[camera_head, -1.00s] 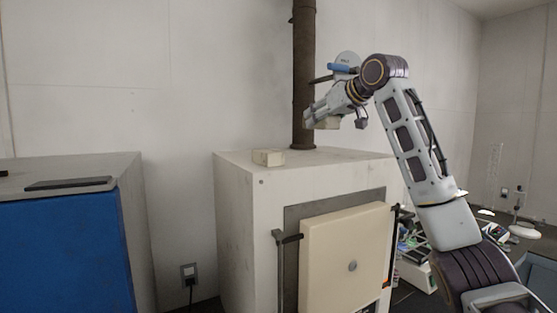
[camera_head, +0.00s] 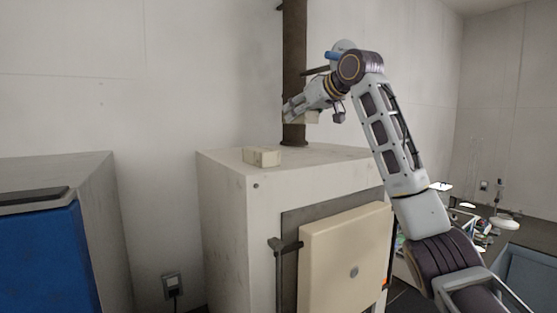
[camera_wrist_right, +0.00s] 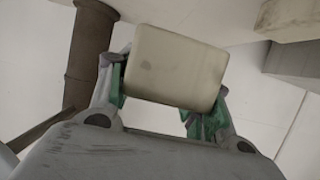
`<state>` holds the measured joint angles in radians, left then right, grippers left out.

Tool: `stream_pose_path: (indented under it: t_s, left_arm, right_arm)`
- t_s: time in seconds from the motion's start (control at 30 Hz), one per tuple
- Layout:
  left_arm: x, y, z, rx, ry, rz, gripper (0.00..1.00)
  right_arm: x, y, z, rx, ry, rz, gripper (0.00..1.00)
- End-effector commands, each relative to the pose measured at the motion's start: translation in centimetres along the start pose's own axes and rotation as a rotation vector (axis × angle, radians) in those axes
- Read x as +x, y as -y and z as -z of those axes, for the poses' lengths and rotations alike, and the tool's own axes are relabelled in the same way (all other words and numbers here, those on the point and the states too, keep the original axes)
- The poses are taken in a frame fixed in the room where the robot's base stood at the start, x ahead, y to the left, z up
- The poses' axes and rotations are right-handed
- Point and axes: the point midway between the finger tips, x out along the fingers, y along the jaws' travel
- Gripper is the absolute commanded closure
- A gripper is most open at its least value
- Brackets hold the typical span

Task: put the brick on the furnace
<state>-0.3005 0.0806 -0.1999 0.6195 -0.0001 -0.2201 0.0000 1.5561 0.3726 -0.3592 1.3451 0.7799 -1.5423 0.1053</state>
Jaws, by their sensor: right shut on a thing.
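A pale cream brick (camera_wrist_right: 175,65) is held between the fingers of my right gripper (camera_wrist_right: 165,100) in the right wrist view. In the head view, the right gripper (camera_head: 288,113) is shut on this brick (camera_head: 312,117), in front of the dark pipe and above the furnace's top. A gap shows below the held brick. The furnace (camera_head: 228,200) is a pale box with a cream door (camera_head: 345,250). A second pale brick (camera_head: 261,157) lies on its top near the front left corner, and a brick (camera_wrist_right: 290,16) shows at the wrist view's upper right. My left gripper is out of view.
A rusty vertical pipe (camera_head: 294,70) rises behind the gripper; it also shows in the wrist view (camera_wrist_right: 88,55). A blue-fronted cabinet (camera_head: 45,255) stands left. A cluttered bench is at the right. The furnace top right of the loose brick looks clear.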

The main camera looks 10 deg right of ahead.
Motion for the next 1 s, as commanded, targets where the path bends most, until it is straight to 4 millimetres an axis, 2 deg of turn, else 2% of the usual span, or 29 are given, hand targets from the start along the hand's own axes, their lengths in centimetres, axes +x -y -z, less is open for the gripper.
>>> stream_pose_path:
  t_s: [0.27,0.7,1.0]
  left_arm:
    - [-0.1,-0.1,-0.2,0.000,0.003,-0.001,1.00]
    - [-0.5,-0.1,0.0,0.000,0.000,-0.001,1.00]
    - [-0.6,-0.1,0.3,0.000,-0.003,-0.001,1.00]
  right_arm:
    - [0.2,-0.1,-0.5,0.000,-0.002,-0.001,0.84]
    - [1.7,-0.1,-4.2,0.000,-0.001,0.000,0.84]
    - [2.2,0.0,-5.3,0.000,-0.004,0.000,0.84]
